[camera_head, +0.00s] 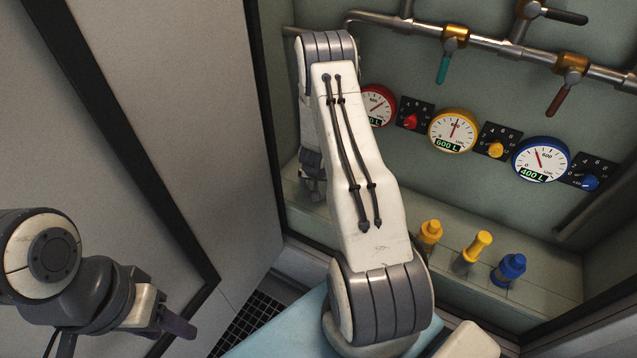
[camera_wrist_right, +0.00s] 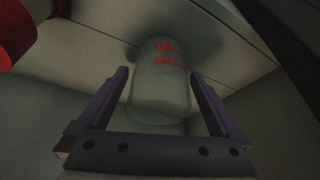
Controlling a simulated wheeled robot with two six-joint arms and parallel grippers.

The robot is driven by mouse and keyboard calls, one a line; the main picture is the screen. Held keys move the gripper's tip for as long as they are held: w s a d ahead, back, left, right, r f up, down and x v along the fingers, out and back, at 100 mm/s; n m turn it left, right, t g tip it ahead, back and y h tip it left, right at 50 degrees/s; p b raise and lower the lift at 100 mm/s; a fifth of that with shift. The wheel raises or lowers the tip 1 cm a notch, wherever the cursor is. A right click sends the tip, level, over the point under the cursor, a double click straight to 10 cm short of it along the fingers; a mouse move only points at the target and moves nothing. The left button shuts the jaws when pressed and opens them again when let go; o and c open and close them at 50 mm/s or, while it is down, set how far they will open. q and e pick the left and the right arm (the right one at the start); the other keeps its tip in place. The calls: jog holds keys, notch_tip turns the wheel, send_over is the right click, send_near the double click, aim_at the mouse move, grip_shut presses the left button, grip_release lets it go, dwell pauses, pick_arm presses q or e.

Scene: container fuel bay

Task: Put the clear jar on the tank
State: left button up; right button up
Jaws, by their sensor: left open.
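A pale, see-through-looking cylinder with red markings (camera_wrist_right: 160,85), apparently the clear jar, stands in the right wrist view. My right gripper (camera_wrist_right: 160,100) is open, with its dark purple fingers on either side of the cylinder; whether they touch it I cannot tell. In the head view my right arm reaches onto the ledge at the back, and the arm hides the jar. My left gripper (camera_head: 165,318) is open and empty at the lower left, far from the ledge. I cannot clearly make out the tank.
A yellow bottle (camera_head: 430,238), a yellow-capped bottle (camera_head: 472,252) and a blue bottle (camera_head: 509,270) stand on the ledge (camera_head: 545,280). Above are the red gauge (camera_head: 378,104), yellow gauge (camera_head: 453,130), blue gauge (camera_head: 541,159), and pipes. A light blue surface (camera_head: 285,328) lies below.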

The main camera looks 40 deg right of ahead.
jog(key=shift+r, duration=0.1)
jog(key=shift+r, duration=0.35)
jog(key=p+v, duration=0.4)
jog(key=v, duration=0.7)
jog(key=shift+s+a+r, duration=0.15)
jog(key=shift+r, duration=0.05)
